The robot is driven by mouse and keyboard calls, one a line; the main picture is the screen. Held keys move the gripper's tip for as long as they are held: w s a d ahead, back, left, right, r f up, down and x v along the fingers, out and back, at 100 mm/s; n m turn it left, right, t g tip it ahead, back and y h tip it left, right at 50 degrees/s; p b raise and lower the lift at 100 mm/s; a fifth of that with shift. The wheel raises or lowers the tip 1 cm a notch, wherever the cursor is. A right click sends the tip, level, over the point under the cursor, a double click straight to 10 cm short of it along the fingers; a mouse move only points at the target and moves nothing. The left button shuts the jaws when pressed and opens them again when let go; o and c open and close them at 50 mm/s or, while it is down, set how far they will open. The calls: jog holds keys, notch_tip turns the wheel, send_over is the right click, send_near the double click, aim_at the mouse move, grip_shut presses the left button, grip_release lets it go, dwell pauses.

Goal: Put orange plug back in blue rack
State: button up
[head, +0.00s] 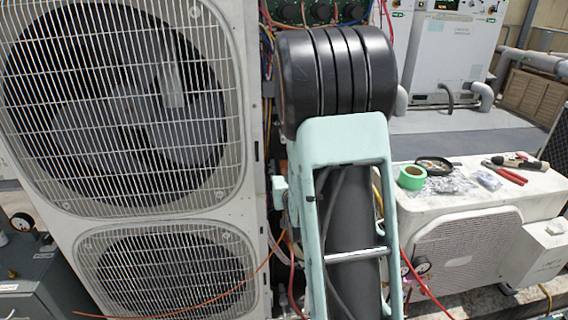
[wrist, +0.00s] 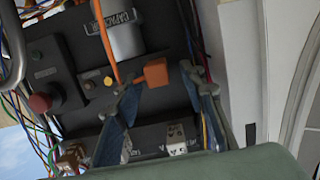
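The orange plug (wrist: 155,72) shows in the wrist view in front of a dark electrical panel, between the tips of my gripper (wrist: 160,80). The fingers are apart. The left fingertip is close to the plug, and I cannot tell if it touches. A gap shows between the plug and the right finger. An orange cable (wrist: 104,38) runs down toward the left fingertip. I cannot make out a blue rack in either view. In the head view my arm hides the gripper and the plug.
The panel carries a red button (wrist: 40,102), a silver capacitor (wrist: 122,35) and several wires. A large fan condenser (head: 250,130) stands left of my arm. A low white unit (head: 540,200) at right holds green tape (head: 411,177) and tools. An orange cable (head: 235,287) crosses low in front.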

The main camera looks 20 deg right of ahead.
jog(key=shift+w, duration=0.2)
grip_shut()
dwell(0.6)
